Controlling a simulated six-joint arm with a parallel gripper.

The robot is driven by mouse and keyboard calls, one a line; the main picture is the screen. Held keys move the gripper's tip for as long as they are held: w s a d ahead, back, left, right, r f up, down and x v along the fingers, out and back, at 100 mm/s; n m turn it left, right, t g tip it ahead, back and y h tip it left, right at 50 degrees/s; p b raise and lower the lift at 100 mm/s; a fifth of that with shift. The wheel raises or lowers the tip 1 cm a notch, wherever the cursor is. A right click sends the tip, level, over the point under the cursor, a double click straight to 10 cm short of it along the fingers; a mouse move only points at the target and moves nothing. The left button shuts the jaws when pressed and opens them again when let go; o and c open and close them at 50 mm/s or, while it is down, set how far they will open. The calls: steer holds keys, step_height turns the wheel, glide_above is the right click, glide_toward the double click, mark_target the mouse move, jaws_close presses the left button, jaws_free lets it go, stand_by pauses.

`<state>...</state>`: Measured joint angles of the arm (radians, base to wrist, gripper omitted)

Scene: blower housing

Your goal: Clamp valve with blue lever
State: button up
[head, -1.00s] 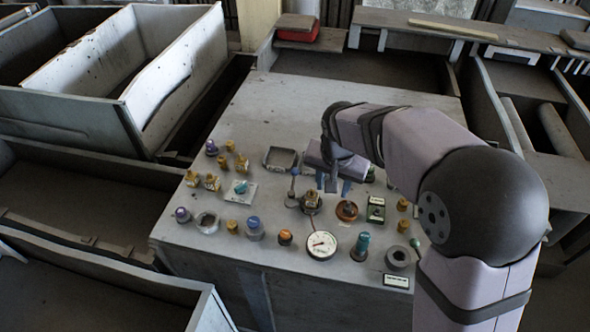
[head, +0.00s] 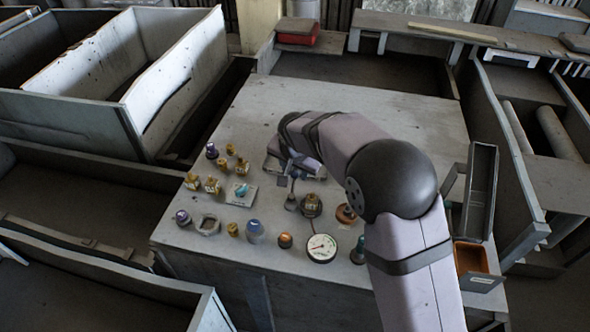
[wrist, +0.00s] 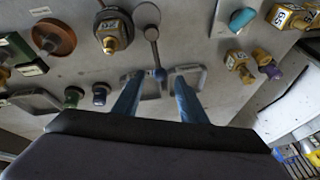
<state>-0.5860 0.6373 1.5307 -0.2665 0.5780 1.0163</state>
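A small grey valve-like part with a round base (head: 291,203) and a thin lever stands in the middle of the worktable; in the wrist view its base (wrist: 152,33) shows with a blue ball (wrist: 158,74) at the lever's end. My gripper (wrist: 160,84) is open, with its two blue fingers apart. In the wrist view the blue ball appears between and just beyond the fingertips; contact cannot be told. In the head view my gripper (head: 295,172) is just behind this part and partly hides its lever.
A teal-handled part on a white plate (head: 241,193) stands to the left. A brass part on a dark round base (head: 311,205) is close on the right, with a dial gauge (head: 321,247) in front. Grey square frames (wrist: 190,79) lie near the fingers. An open grey case (head: 481,190) stands at the right.

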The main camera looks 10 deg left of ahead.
mark_target(295, 173)
steer(key=shift+p+x, duration=0.45)
steer(key=shift+x, duration=1.1)
jaws_close()
